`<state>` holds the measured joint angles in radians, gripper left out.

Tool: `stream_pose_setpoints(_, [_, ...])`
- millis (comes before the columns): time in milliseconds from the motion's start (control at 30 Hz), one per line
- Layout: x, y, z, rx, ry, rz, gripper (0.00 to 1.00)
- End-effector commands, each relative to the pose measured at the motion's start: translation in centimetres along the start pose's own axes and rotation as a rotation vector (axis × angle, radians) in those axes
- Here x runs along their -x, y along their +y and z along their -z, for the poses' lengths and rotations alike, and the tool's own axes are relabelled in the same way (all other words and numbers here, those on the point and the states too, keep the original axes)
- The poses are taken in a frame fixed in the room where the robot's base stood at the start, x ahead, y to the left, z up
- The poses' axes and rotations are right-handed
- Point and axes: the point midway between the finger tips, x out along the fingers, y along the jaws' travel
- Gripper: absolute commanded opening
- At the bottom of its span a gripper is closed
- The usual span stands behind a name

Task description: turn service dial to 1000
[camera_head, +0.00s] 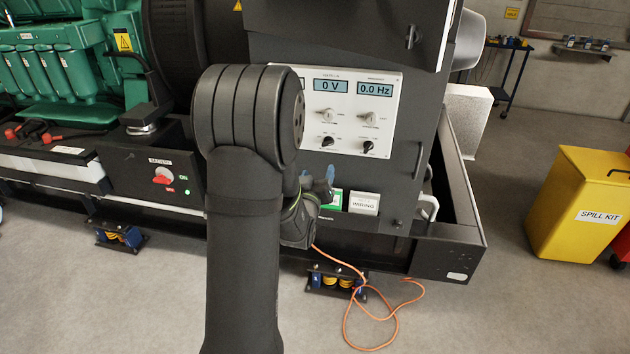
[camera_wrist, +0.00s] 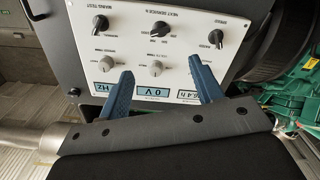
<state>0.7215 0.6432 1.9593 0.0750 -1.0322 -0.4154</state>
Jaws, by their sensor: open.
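The service dial (camera_wrist: 160,28), a black knob under lettering that seems to read "NEXT SERVICE h", is mid-row among the black knobs in the upside-down wrist view. It appears in the head view (camera_head: 328,142) low on the white panel (camera_head: 388,135). Its pointer setting is too small to read. My gripper (camera_wrist: 162,65) is open and empty, blue fingers apart and pointing toward the panel. In the wrist view the dial lies beyond the gap between the fingertips, not between them. In the head view my gripper (camera_head: 318,183) is below the panel, partly hidden by my arm.
Other knobs flank the dial: a black one (camera_wrist: 100,24), the speed knob (camera_wrist: 216,38) and two grey ones (camera_wrist: 105,64) (camera_wrist: 156,68). Displays read 0 V (camera_head: 330,86) and 0.0 Hz (camera_head: 375,88). An orange cable (camera_head: 385,322) lies on the floor; a yellow spill bin (camera_head: 575,200) stands right.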

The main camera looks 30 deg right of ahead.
Motion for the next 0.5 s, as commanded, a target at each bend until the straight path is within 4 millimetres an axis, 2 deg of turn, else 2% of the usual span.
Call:
stream_pose_setpoints(100, [1.4, 0.0, 0.0, 0.0, 0.0, 0.001, 0.6])
stream_pose_setpoints(200, [2.0, 0.0, 0.0, 0.0, 0.001, 0.0, 0.6])
stream_pose_setpoints(500, [2.2, 0.0, 0.0, 0.0, 0.001, 0.0, 0.6])
